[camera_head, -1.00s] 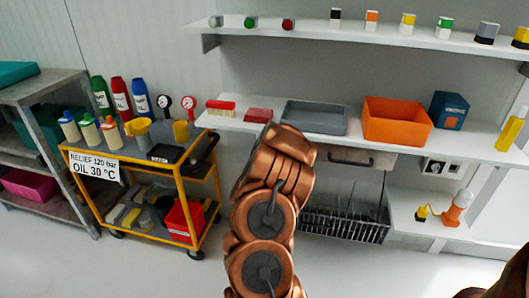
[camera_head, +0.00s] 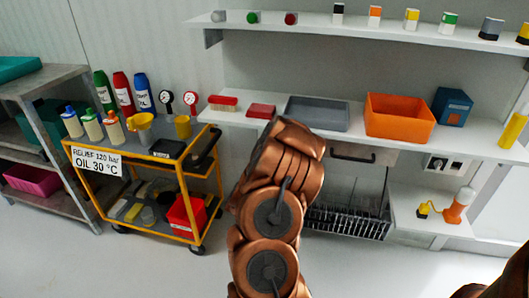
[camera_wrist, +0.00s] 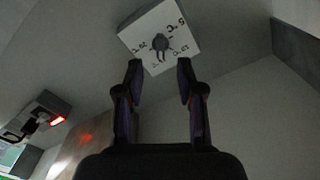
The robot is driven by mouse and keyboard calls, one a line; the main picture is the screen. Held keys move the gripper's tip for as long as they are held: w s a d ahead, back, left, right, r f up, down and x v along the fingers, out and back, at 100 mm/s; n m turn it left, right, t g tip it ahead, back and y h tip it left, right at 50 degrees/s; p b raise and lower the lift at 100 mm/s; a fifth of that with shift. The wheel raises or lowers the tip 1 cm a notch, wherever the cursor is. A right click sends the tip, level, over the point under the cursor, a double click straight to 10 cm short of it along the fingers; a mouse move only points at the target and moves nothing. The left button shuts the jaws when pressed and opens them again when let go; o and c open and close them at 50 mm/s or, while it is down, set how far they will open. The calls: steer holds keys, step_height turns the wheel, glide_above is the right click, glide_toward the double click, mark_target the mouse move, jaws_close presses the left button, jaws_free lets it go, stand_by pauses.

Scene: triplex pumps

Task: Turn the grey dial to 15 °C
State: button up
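A dark grey dial (camera_wrist: 160,42) sits in the middle of a white square plate (camera_wrist: 148,28) at the top of the wrist view. Tilted temperature marks in °C surround it; they are too small and blurred to read surely, so I cannot tell its setting. My gripper (camera_wrist: 160,68) is open, one finger to each side below the dial in the picture, with nothing between the fingertips. The fingertips appear near the plate's lower edge; I cannot tell whether they touch it. In the head view my arm shows, but the gripper and this dial cannot be made out.
A yellow cart (camera_head: 128,180) with bottles and gauges carries a sign reading "RELIEF 120 bar, OIL 30 °C". A shelf holds a grey tray (camera_head: 316,114) and an orange bin (camera_head: 398,117). In the wrist view, a box with a red light (camera_wrist: 57,120) is at left.

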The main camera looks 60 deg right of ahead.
steer(key=shift+s+a, duration=0.25)
steer(key=shift+a, duration=0.35)
